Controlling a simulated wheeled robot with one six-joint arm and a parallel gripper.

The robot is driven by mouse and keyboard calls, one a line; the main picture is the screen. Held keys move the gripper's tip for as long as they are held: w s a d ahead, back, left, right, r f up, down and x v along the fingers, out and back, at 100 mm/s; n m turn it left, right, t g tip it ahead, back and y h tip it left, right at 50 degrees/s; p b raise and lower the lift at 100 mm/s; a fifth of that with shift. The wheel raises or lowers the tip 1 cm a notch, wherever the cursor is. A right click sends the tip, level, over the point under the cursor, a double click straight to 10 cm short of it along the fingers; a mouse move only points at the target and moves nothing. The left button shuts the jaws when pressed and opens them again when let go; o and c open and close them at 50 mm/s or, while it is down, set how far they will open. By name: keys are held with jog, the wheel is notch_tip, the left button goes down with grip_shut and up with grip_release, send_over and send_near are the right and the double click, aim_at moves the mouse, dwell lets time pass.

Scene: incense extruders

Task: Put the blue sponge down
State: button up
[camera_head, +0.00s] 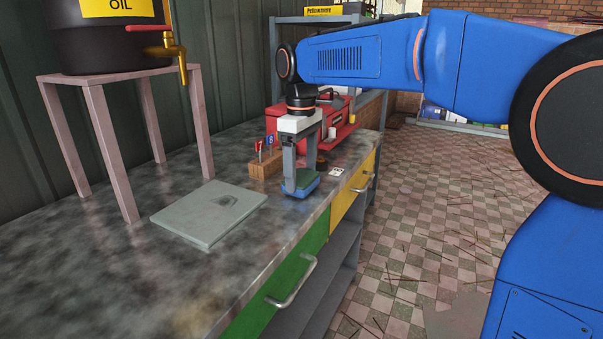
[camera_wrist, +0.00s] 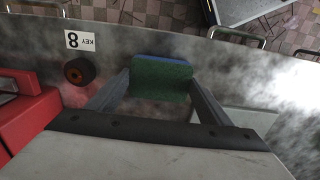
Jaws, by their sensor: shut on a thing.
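The blue sponge (camera_head: 303,191) has a green top layer and sits between the fingers of my gripper (camera_head: 301,172). My gripper points down and is shut on it, near the front edge of the mottled grey counter (camera_head: 150,290). In the wrist view the sponge (camera_wrist: 160,80) shows mostly its green face, with a thin blue strip along the far side, and a finger on each side. The sponge is level and low over the counter. I cannot tell whether its underside touches the surface.
A grey plate (camera_head: 210,213) with a dark stain lies left of the sponge. A wooden block (camera_head: 265,168) with numbered tags and a red machine (camera_head: 343,137) stand behind. An oil barrel (camera_head: 110,45) stands on a stand.

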aim_at(301, 176)
jog(key=shift+f, duration=0.2)
jog(key=shift+f, duration=0.15)
jog(key=o, duration=1)
jog(key=shift+c, duration=0.2)
notch_tip(301, 176, up, 12)
jog(key=s+d+f+m+t, duration=0.1)
jog(key=s+d+f+m, duration=0.2)
jog(key=s+d, duration=0.45)
jog(key=s+d+f+m+t, duration=0.2)
jog(key=s+d+f+m, duration=0.2)
jog(key=s+d+f, duration=0.3)
jog(key=s+d+f+m+t, duration=0.1)
jog(key=s+d+f+m, duration=0.3)
jog(key=s+d+f, duration=0.4)
jog(key=s+f, duration=0.6)
jog(key=f, duration=0.2)
jog(key=shift+f+t, duration=0.3)
jog(key=shift+t, duration=0.1)
